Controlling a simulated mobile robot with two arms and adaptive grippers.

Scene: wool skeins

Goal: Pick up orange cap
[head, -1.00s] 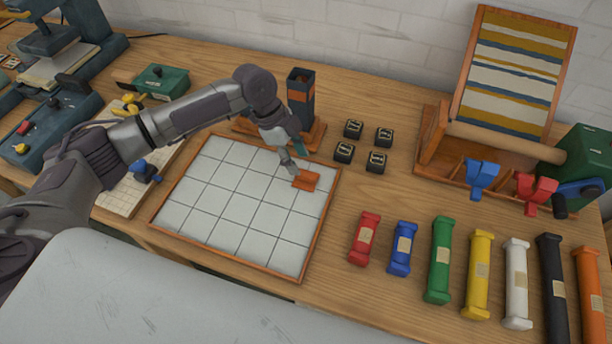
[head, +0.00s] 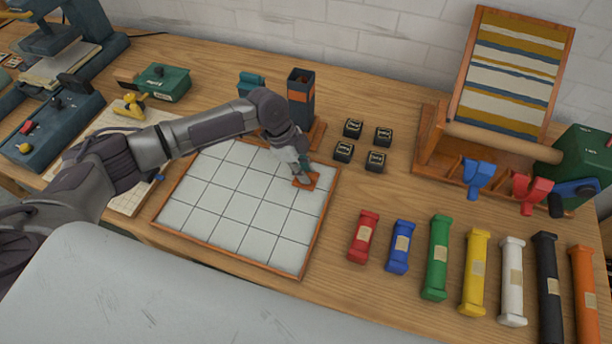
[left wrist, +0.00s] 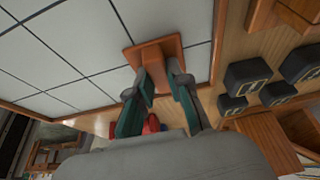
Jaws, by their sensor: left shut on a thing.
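The orange cap (head: 305,182) lies at the upper right corner area of the white gridded board (head: 225,225). In the left wrist view the orange cap (left wrist: 155,50) shows a flat plate with a raised part between my fingers. My left gripper (head: 303,176) is over the cap, with its fingers down at it. The left wrist view shows the two teal-lined fingers (left wrist: 160,92) shut on the cap's raised part. I cannot tell whether the cap touches the board. My right gripper is not in view.
Several small black boxes (head: 344,151) stand right of the board. A dark tower with an orange band (head: 300,97) stands just behind my left gripper. Several coloured skeins (head: 438,258) lie in a row at the front right. A wooden loom (head: 510,80) stands at the back right.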

